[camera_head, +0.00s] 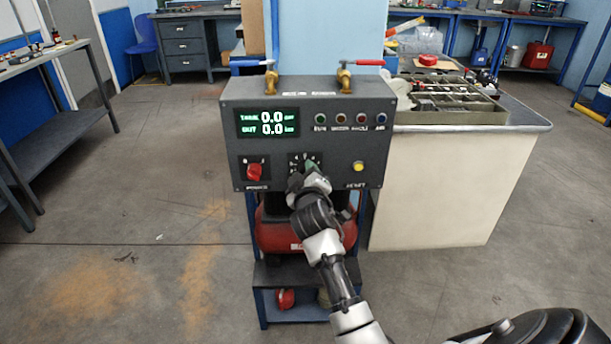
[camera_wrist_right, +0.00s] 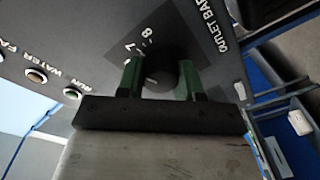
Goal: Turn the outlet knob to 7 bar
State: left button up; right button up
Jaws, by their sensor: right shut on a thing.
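The dark control box (camera_head: 345,110) stands on a compressor stand, with a display reading TANK 0.0 and OUT 0.0. My right gripper (camera_head: 311,167) is at the lower middle of its front and hides most of the outlet dial there. In the right wrist view my right gripper (camera_wrist_right: 158,80) has its green fingers on both sides of the black round outlet knob (camera_wrist_right: 158,68), shut on it. The label OUTLET BAR is partly in view. The knob's exact pointer setting is hard to tell. My left gripper is not in view.
A red power knob (camera_head: 254,172) is left of the gripper and a yellow button (camera_head: 358,166) is right of it. Red-handled (camera_head: 369,63) and blue-handled (camera_head: 252,63) valves sit on top. A bench with a parts tray (camera_head: 470,117) stands at right. The floor at left is clear.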

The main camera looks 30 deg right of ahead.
jog(key=shift+f, duration=0.15)
dwell(0.3)
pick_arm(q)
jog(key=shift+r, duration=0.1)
pick_arm(e)
jog(key=o, duration=0.9)
jog(key=shift+o, duration=0.2)
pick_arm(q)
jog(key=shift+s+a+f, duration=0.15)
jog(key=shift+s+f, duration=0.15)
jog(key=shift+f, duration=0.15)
pick_arm(e)
jog(key=v, duration=1.1)
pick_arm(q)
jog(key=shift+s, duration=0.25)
